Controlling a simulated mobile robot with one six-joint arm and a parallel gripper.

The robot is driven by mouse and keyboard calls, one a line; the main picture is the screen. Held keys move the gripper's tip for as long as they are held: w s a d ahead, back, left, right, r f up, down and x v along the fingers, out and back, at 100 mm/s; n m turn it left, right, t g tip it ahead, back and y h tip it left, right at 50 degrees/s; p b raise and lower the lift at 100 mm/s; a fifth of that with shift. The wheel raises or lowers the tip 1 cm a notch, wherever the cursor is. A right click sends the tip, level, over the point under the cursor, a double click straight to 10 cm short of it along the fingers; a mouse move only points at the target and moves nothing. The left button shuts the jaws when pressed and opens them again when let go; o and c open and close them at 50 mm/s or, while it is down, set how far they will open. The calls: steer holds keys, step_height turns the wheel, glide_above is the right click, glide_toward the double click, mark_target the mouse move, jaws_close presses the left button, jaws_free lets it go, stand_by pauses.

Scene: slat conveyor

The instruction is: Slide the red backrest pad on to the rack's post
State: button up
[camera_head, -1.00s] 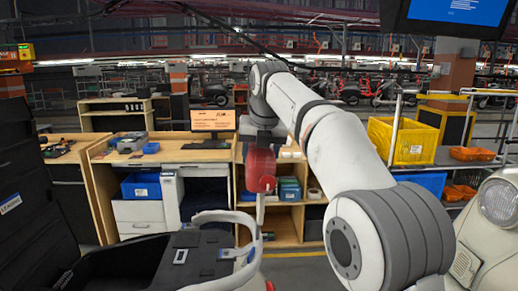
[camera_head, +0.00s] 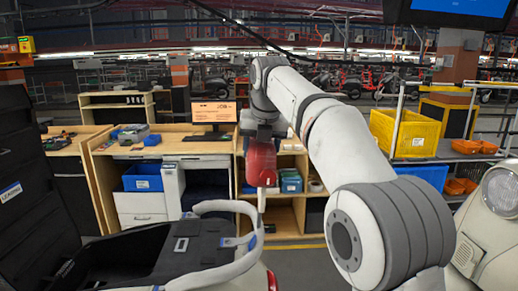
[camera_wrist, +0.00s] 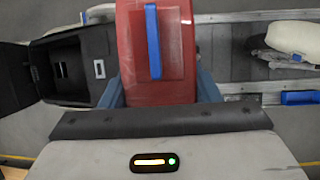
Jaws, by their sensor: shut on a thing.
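The red backrest pad (camera_head: 261,163) hangs upright from my gripper (camera_head: 264,134) in the head view. In the wrist view the pad (camera_wrist: 178,60), with a blue strip down its face, sits between my gripper's two blue-grey fingers (camera_wrist: 158,90), which are shut on it. A thin pale upright piece (camera_head: 261,200) shows directly below the pad, beside the pale looped rail (camera_head: 205,208). I cannot tell whether this is the rack's post or part of the pad, or whether they touch. The pad's underside is hidden in the wrist view.
A black case (camera_head: 50,165) stands open at the left, close to the rail. A cream vehicle body with a headlight (camera_head: 499,195) is at the right. Wooden workbenches (camera_head: 170,138) and a yellow crate (camera_head: 411,132) are farther back, beyond open floor.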

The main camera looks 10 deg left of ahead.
steer(key=shift+f, duration=0.15)
stand_by(0.6)
steer(key=shift+a+f+b, duration=0.1)
steer(key=shift+f+b, duration=0.9)
steer(key=shift+f, duration=0.35)
steer(key=shift+f, duration=0.1)
steer(key=shift+s+a+f+b, duration=0.1)
steer(key=shift+a+f+b, duration=0.05)
steer(key=shift+f+b, duration=1.1)
steer(key=shift+f, duration=0.3)
steer(key=shift+a+f+b, duration=0.1)
steer(key=shift+f+b, duration=0.65)
steer(key=shift+f, duration=0.4)
steer(key=shift+f, duration=0.1)
